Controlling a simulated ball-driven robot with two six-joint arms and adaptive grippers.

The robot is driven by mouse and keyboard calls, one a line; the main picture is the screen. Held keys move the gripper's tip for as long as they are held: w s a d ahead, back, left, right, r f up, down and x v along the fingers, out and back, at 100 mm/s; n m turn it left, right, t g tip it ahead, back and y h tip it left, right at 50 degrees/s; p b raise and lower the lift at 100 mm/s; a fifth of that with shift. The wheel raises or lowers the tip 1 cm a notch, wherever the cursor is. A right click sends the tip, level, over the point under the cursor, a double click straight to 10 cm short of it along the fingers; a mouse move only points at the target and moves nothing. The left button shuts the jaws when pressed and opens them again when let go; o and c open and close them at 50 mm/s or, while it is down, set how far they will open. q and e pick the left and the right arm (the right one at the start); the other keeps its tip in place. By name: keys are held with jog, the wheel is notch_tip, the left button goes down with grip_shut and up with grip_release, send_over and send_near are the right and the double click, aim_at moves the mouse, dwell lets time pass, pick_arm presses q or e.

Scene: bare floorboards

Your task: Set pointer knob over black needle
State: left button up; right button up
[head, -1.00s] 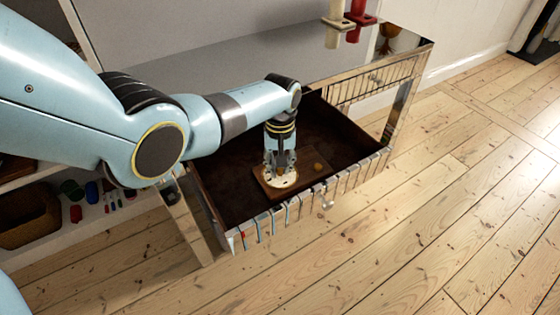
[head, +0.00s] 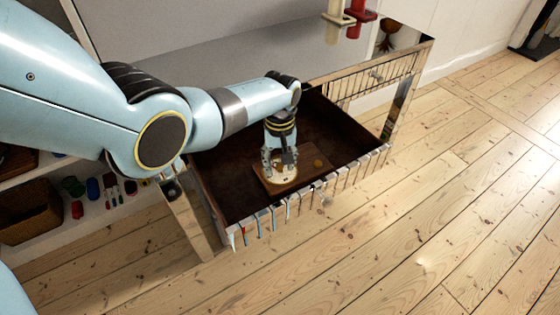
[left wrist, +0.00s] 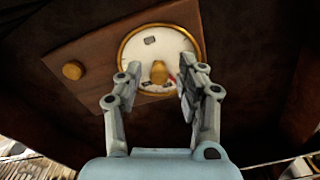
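A wooden board (head: 290,186) lies in the open drawer and carries a round white dial (head: 281,178) with a brass rim. In the left wrist view, the dial (left wrist: 130,55) has a brass pointer knob (left wrist: 159,72) at its middle, with a small red part beside it. A dark mark shows near the dial's upper edge; I cannot make out a black needle clearly. My left gripper (head: 279,166) is low over the dial. Its fingers (left wrist: 158,85) are apart, one on each side of the pointer knob, without visible contact. My right gripper is out of view.
A second round brass knob (left wrist: 72,70) sits on the board beside the dial; it also shows in the head view (head: 318,163). The dark drawer's (head: 225,185) walls surround the board. A red object and a cream object stand on the cabinet top (head: 230,65).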

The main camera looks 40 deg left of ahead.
aim_at(280, 165)
pick_arm(q)
jog(key=shift+w+r, duration=0.1)
jog(key=shift+r, duration=0.4)
notch_tip(280, 165, up, 11)
dwell(0.8)
